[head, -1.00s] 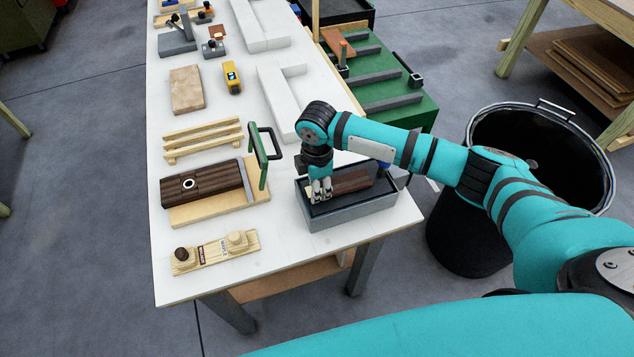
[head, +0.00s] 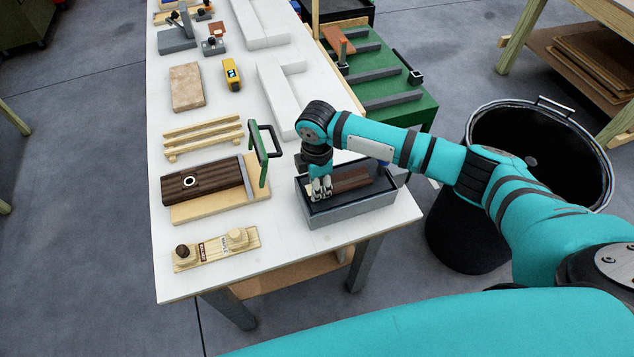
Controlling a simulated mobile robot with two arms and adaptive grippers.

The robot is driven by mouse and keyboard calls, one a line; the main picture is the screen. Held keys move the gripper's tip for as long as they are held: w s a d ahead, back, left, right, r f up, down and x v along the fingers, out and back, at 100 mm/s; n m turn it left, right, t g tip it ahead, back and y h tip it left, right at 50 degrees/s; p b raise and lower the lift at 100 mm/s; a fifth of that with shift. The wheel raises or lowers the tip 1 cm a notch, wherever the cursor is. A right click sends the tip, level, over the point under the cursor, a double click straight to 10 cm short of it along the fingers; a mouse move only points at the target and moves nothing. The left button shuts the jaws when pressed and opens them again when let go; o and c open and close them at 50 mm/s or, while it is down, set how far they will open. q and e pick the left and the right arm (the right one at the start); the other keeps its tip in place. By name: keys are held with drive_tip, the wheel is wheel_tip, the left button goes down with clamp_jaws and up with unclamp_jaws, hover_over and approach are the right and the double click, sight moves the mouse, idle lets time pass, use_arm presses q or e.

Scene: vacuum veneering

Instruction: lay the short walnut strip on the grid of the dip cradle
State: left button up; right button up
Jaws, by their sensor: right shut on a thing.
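A dark brown walnut strip (head: 352,181) lies lengthwise inside or just over a grey open-topped tray (head: 350,212), which looks like the dip cradle, at the table's front right. My right gripper (head: 321,197) points down over the tray's left part. It is shut on the left end of the strip. The grid under the strip is mostly hidden, so I cannot tell whether the strip touches it. My left gripper is not in view.
Left of the tray, a wooden jig with a green handle (head: 262,157) holds dark strips (head: 200,183). A pale board with knobs (head: 216,249) lies in front. A slatted wooden rack (head: 203,137) stands behind. A black bin (head: 540,150) is on the right.

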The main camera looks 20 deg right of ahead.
drive_tip(key=shift+p, duration=0.3)
idle(0.4)
drive_tip(key=shift+f, duration=0.1)
drive_tip(key=o, duration=0.9)
wheel_tip(320, 180, up, 12)
